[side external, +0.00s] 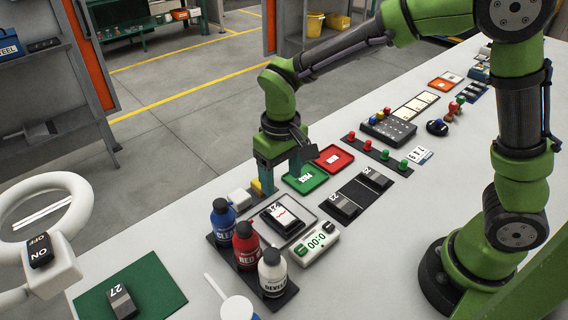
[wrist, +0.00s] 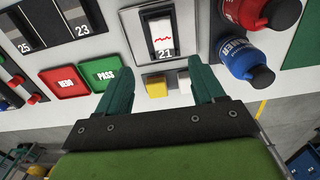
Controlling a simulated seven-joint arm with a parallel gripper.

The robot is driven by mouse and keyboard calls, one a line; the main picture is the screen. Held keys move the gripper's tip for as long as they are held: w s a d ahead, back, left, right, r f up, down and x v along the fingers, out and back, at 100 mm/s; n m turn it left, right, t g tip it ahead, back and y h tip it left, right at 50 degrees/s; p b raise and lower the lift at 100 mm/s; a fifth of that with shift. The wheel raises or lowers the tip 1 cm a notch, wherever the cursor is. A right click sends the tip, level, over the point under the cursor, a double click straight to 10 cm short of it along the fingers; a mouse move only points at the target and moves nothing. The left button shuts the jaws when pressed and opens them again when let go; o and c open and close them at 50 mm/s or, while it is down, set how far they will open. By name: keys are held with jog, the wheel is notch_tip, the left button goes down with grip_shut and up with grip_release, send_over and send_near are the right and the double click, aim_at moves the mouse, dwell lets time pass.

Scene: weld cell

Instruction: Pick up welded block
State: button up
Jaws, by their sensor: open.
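The blocks are dark grey with white numbers. One (side external: 282,215), with a white top and red jagged line, sits on a light tray (side external: 299,231); it shows in the wrist view (wrist: 163,38) with a number I read as 21 or 23. Two more, 25 (wrist: 17,38) and 23 (wrist: 76,18), lie in a black rack (side external: 360,194). Block 27 (side external: 122,303) lies on a green mat (side external: 150,278). I cannot tell which is the welded block. My gripper (wrist: 160,67) is open and empty, beside the light tray, with a yellow block (wrist: 157,88) showing between its fingers.
Red (side external: 333,157) and green (side external: 305,178) trays lie behind the light tray. Blue (side external: 222,218), red (side external: 246,243) and white (side external: 272,270) bottles stand in front, near a timer (side external: 315,243). A white ring-shaped device (side external: 42,262) stands at left.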

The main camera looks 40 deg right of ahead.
aim_at(280, 213)
jog(key=f, duration=1)
jog(key=shift+a+f, duration=0.1)
jog(key=shift+a, duration=0.15)
grip_shut()
